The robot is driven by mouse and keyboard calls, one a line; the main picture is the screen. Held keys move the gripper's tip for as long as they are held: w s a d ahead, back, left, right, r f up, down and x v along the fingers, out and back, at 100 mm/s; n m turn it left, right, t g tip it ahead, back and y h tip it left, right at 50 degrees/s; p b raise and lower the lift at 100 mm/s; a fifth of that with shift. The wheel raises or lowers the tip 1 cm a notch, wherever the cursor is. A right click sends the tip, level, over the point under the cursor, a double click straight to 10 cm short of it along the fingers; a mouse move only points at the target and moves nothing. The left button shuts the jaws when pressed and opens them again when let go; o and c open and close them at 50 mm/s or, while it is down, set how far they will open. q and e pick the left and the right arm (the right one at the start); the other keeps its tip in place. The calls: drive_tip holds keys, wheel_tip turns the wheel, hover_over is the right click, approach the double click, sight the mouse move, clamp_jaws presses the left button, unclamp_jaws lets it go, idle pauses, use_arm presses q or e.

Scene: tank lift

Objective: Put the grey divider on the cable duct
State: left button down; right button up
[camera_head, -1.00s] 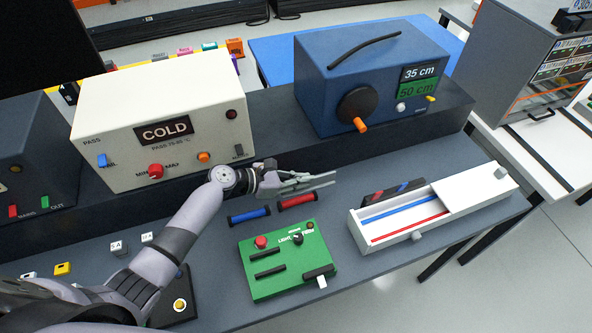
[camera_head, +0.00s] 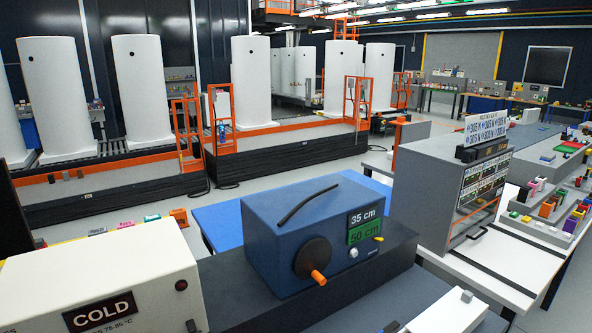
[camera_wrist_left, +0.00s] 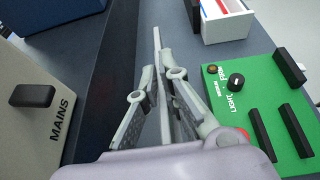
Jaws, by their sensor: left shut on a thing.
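My left gripper (camera_wrist_left: 172,32) shows in the left wrist view, its fingers shut on a thin grey piece (camera_wrist_left: 161,90) seen nearly edge-on, which I take for the grey divider; the fingers hide much of it. The white cable duct (camera_wrist_left: 232,30) with a blue and a red strip inside is at the top right of that view, ahead of and apart from the gripper. In the head view only a white part of the duct (camera_head: 448,314) shows at the bottom edge. Neither gripper is in the head view; my right gripper is not seen.
A green panel (camera_wrist_left: 255,75) with a knob and black bars lies right of the gripper. A cream box (camera_wrist_left: 35,90) marked MAINS stands left. In the head view are a blue box (camera_head: 285,225) with an orange-handled crank, a COLD box (camera_head: 130,275) and a grey cabinet (camera_head: 430,185).

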use_arm(q)
drive_tip(key=s+a+r+b, duration=0.3)
drive_tip(key=s+b, duration=0.3)
drive_tip(key=s, duration=0.4)
drive_tip(key=shift+d+r, duration=0.1)
